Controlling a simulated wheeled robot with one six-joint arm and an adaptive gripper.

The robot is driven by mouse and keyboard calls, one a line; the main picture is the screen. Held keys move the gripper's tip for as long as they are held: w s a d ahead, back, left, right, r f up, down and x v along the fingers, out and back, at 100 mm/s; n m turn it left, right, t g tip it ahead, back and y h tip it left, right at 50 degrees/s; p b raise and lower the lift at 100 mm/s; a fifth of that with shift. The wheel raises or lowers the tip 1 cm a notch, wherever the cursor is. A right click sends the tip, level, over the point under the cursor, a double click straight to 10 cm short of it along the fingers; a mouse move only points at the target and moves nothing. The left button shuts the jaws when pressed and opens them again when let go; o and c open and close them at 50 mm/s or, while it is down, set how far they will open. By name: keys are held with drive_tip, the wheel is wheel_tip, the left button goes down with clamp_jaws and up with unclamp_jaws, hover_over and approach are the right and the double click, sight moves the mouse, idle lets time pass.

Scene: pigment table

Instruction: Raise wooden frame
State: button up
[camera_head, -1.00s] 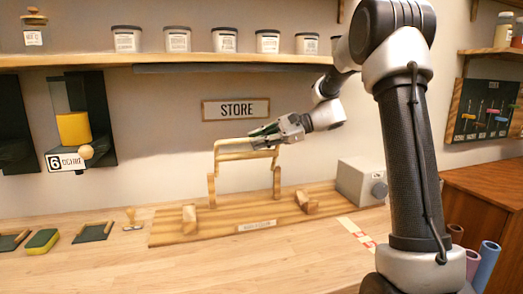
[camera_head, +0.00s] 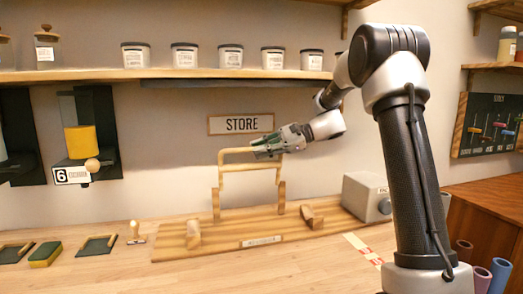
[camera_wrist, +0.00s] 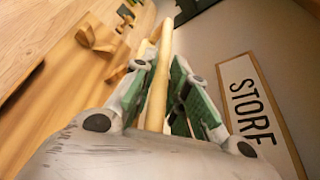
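The wooden frame (camera_head: 235,152) is a pale wooden bail with a round top bar, standing upright above a striped wooden base board (camera_head: 222,246). Its side legs meet short posts on the board. My gripper (camera_head: 256,148) reaches in from the right at the top bar. In the wrist view, the bar (camera_wrist: 165,50) runs lengthwise between the green-padded fingers (camera_wrist: 162,95), with a pad close on each side. The gripper looks shut on it, though the exact contact is partly hidden. Two wooden blocks, left (camera_head: 193,234) and right (camera_head: 308,216), stand on the board.
A stamp (camera_head: 136,232), dark trays (camera_head: 95,245) and a green-yellow sponge (camera_head: 45,254) lie to the left. A shelf of jars (camera_head: 230,74) runs above. A STORE sign (camera_head: 241,124) hangs behind the frame.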

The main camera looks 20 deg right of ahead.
drive_tip(key=shift+o, duration=1.3)
drive_tip(key=shift+s+d+r, duration=0.1)
drive_tip(key=shift+d+r, duration=0.05)
drive_tip(key=shift+d, duration=0.3)
drive_tip(key=s+d, duration=0.3)
drive_tip(key=d, duration=0.9)
drive_tip(key=shift+w, duration=0.1)
